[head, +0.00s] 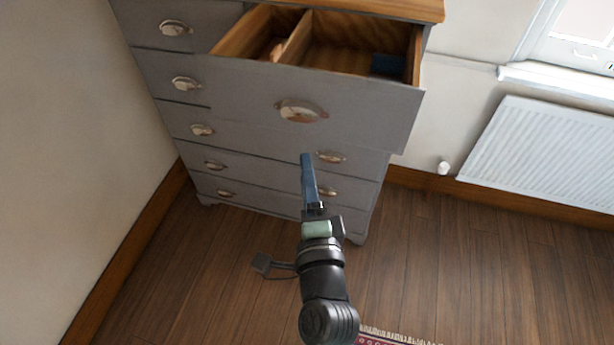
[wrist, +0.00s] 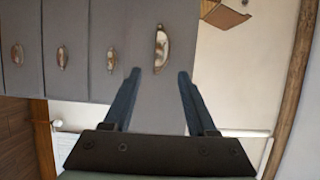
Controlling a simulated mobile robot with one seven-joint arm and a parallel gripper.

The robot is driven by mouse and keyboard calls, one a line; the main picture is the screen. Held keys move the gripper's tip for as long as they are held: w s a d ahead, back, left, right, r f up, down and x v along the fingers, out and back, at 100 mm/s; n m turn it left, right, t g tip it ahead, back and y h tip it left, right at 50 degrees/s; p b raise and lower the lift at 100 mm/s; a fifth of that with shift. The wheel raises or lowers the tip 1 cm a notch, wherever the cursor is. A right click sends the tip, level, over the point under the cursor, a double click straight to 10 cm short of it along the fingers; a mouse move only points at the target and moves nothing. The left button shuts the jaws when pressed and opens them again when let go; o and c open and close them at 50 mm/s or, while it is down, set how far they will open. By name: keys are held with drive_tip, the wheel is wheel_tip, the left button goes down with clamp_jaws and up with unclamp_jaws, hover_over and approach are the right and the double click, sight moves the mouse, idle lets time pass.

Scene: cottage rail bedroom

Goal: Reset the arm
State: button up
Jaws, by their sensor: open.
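My arm reaches up from the bottom of the head view. My gripper (head: 307,162) is in front of the grey chest of drawers (head: 270,175), below the open drawer's front. In the wrist view the two blue fingers of my gripper (wrist: 159,73) stand apart with nothing between them. They point at the grey drawer fronts. Whether they touch the chest cannot be told, but the fingers hold nothing.
An upper drawer (head: 350,92) stands pulled out, with a wooden divider and a dark blue item (head: 388,66) inside. A white radiator (head: 540,150) is on the right wall. A fringed rug (head: 385,338) lies at the bottom. Wooden floor (head: 470,260) is clear at right.

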idle(0.3)
wheel_tip(320, 180, up, 25)
drive_tip(key=w+a+n+t+y, duration=0.1)
drive_tip(key=w+a+n+t, duration=0.2)
drive_tip(key=n, duration=0.7)
drive_tip(key=s+r+n+t+h, duration=0.1)
drive_tip(key=s+r+n+t, duration=0.1)
drive_tip(key=s+r, duration=0.2)
drive_tip(key=s+d+r+n+t, duration=0.1)
drive_tip(key=s+r, duration=0.3)
drive_tip(key=r, duration=0.7)
drive_tip(key=s+r+n+t+h, duration=0.1)
drive_tip(key=s+r+n+t, duration=0.2)
drive_tip(key=r, duration=0.5)
drive_tip(key=shift+s+d+r+n+h, duration=0.25)
drive_tip(key=shift+s+n, duration=0.35)
drive_tip(key=shift+s, duration=0.4)
